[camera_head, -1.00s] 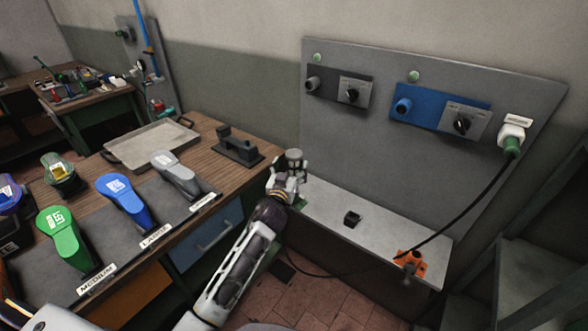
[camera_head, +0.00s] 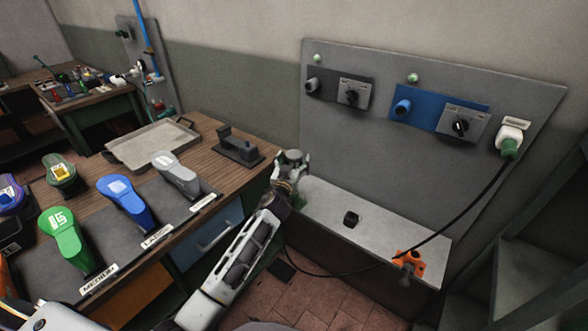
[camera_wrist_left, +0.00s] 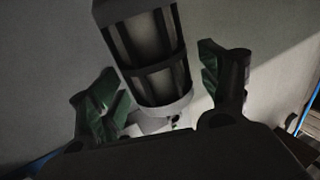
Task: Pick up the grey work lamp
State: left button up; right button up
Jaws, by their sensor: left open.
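The grey work lamp (camera_wrist_left: 150,50) is a cylinder with dark cage bars. In the left wrist view it stands between the two spread fingers of my left gripper (camera_wrist_left: 158,72), and a gap shows beside the right finger. In the head view my left gripper (camera_head: 291,160) is at the left end of the grey ledge. There the lamp is mostly hidden by the fingers. My left gripper is open around the lamp; contact cannot be told. My right gripper is not in view.
A grey panel (camera_head: 390,170) rises behind the ledge (camera_head: 325,213). A small black block (camera_head: 351,219) and an orange clamp (camera_head: 409,261) sit on the ledge. A black cable (camera_head: 455,220) hangs from a plug.

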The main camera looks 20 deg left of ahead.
pick_arm(q)
jog(key=shift+w, duration=0.5)
jog(key=c, duration=1.2)
jog(key=shift+r, duration=0.2)
jog(key=shift+r+p, duration=0.3)
jog(key=shift+r, duration=4.6)
jog(key=shift+f, duration=0.1)
jog(key=shift+f+b, duration=0.5)
jog(key=shift+f, duration=1)
